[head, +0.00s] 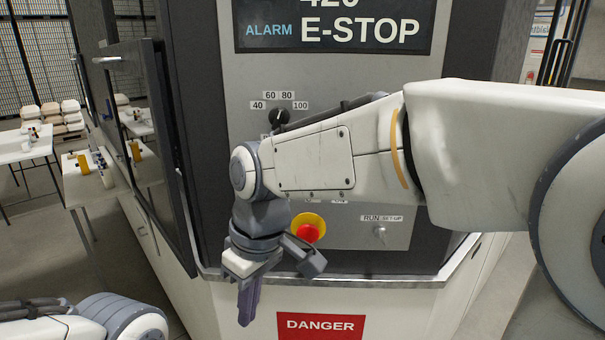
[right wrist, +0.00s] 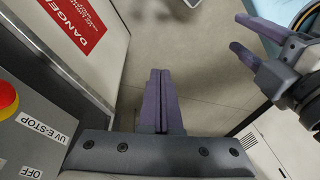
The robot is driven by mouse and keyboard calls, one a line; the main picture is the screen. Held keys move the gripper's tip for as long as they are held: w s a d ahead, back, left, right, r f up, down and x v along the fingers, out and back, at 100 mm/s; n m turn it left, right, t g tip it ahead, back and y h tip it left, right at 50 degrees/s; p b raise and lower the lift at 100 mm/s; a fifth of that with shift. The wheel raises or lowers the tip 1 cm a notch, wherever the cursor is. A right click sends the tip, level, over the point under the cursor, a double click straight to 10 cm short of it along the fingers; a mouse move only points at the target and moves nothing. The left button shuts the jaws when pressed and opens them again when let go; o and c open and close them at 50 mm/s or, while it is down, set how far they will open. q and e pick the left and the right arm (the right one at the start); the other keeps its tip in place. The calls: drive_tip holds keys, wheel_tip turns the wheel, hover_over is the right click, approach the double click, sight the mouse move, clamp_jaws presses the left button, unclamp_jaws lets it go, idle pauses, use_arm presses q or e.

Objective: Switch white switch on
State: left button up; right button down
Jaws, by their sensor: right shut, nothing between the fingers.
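The grey control panel (head: 240,115) of the machine faces me in the head view. I cannot make out a white switch for certain; my right arm covers the middle of the panel. A small pale selector (head: 380,233) sits under the RUN/SETUP label. An OFF label (right wrist: 30,172) shows on the panel in the right wrist view. My right gripper (head: 246,318) is shut and empty, pointing down in front of the panel's lower left part; its fingers (right wrist: 160,75) are together in the wrist view. My left gripper (right wrist: 246,42) is open at the right of the wrist view.
A red emergency stop button (head: 309,232) with a yellow collar is just right of my right gripper. A dark knob (head: 280,117) with numbers is above my arm. An open machine door (head: 150,150) stands at the left. A red DANGER sign (head: 320,326) is below.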

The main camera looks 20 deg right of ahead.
drive_tip(key=w+d+r+n+t+p, duration=0.1)
drive_tip(key=w+d+r, duration=0.6)
drive_tip(key=d+r, duration=0.2)
drive_tip(key=w+d+r+t+p, duration=0.1)
drive_tip(key=w+d+r+p, duration=0.1)
drive_tip(key=w+d+r, duration=0.6)
wheel_tip(320, 180, up, 3)
drive_tip(key=shift+w+d+r+n+y, duration=0.15)
drive_tip(key=shift+d+n+y, duration=0.25)
drive_tip(key=shift+d, duration=0.55)
drive_tip(key=p+x, duration=0.1)
drive_tip(key=x, duration=0.9)
drive_tip(key=shift+w+p, duration=0.15)
drive_tip(key=shift+p, duration=0.15)
drive_tip(key=shift+a, duration=0.15)
